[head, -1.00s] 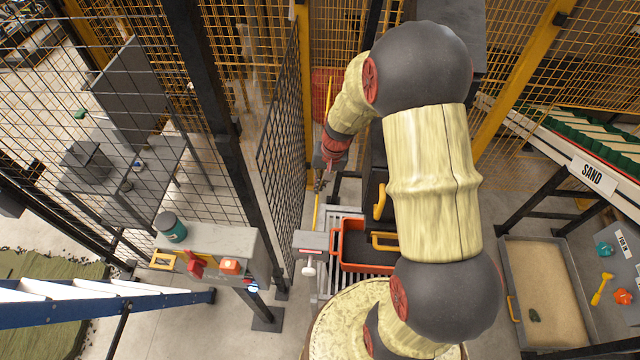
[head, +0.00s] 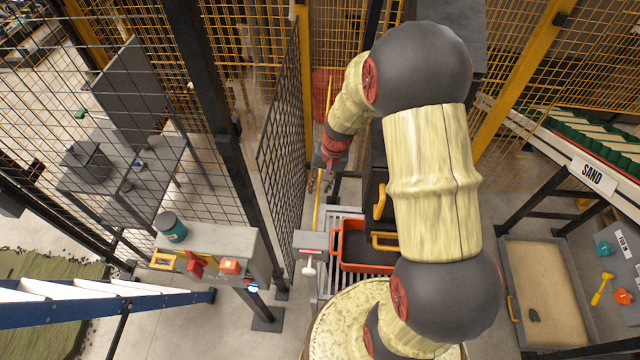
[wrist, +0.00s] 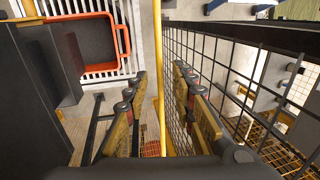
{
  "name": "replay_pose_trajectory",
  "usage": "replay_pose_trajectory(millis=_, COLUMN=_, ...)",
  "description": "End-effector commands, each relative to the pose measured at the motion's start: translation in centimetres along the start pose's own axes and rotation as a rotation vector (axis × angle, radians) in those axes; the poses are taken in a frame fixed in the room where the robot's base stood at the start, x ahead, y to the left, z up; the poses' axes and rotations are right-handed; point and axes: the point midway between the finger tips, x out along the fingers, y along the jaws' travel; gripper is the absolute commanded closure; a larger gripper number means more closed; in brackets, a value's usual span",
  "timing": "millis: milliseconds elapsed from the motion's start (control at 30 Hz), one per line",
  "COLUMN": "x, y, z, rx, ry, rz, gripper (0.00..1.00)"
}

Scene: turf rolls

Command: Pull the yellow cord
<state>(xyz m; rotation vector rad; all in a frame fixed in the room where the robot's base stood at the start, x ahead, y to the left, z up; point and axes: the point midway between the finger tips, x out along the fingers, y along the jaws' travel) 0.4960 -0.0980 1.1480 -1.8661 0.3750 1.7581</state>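The yellow cord (head: 317,212) hangs beside the mesh fence in the head view, left of my arm. In the wrist view the cord (wrist: 161,85) runs vertically between my two fingers. My gripper (wrist: 160,72) is open, with a finger on each side of the cord and a visible gap to each. In the head view my gripper (head: 321,180) is small and partly hidden by my own wrist. I cannot tell the cord's exact depth between the fingers.
A dark mesh fence panel (head: 280,165) stands close to the left of my gripper. An orange-rimmed bin (head: 338,262) sits on a roller conveyor (head: 325,288) below. A dark cabinet with yellow handles (head: 380,200) stands to the right.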

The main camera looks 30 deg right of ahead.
Motion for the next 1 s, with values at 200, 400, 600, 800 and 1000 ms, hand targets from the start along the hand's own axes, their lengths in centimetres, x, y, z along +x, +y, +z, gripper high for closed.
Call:
replay_pose_trajectory(millis=200, x=-0.1, y=0.0, z=0.0, rx=0.0, ry=0.001, rz=0.0, gripper=0.74)
replay_pose_trajectory(millis=400, x=-2.0, y=-0.1, z=-0.2, rx=-0.001, ry=0.005, rz=-0.001, gripper=0.74)
replay_pose_trajectory(millis=600, x=-6.0, y=0.0, z=-0.1, rx=-0.001, ry=0.005, rz=-0.001, gripper=0.74)
replay_pose_trajectory(millis=800, x=-9.7, y=0.0, z=-0.1, rx=0.0, ry=0.003, rz=0.0, gripper=0.74)
replay_pose_trajectory(millis=1000, x=-11.6, y=0.0, z=-0.1, rx=0.0, ry=0.001, rz=0.0, gripper=0.74)
